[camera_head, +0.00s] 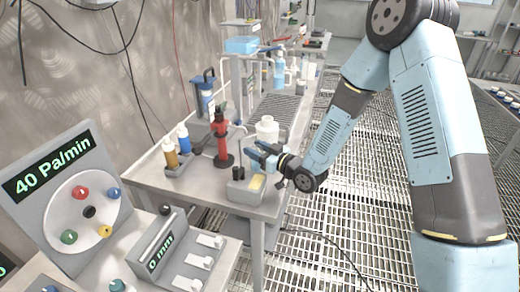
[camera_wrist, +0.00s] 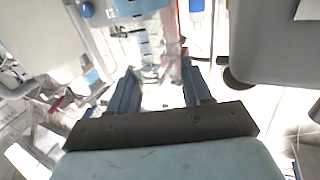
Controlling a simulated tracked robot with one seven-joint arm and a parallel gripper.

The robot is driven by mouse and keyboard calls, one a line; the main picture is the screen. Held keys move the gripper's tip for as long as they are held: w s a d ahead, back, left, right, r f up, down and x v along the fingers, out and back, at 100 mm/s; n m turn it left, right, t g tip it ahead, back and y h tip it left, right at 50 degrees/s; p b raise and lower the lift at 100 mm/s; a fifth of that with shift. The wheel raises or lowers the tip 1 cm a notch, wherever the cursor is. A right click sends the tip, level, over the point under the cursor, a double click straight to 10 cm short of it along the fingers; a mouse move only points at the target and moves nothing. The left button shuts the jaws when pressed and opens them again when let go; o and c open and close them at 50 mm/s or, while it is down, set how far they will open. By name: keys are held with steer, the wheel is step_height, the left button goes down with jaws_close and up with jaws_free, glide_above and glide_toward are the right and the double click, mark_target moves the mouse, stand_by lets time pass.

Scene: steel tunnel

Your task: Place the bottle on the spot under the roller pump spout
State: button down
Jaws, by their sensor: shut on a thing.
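My gripper (camera_head: 262,157) reaches over the near worktable from the right. In the wrist view its two blue fingers (camera_wrist: 161,92) stand apart, with a pale, clear-looking thing between them. I take this to be the bottle, but its outline is washed out there. In the head view a whitish bottle-like container (camera_head: 267,130) shows just behind the fingers, and its lower part is hidden. I cannot tell in the head view whether it touches the fingers. I cannot clearly make out the roller pump spout or the spot under it.
A grey block (camera_head: 247,190) with a yellow patch stands at the table's front edge. A red stand (camera_head: 221,145) and a tray with yellow and blue bottles (camera_head: 178,155) are left of my gripper. A "40 Pa/min" panel (camera_head: 72,190) stands front left. Grated floor lies right.

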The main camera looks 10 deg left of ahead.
steer(key=shift+f, duration=0.45)
steer(key=shift+c, duration=2.4)
jaws_free()
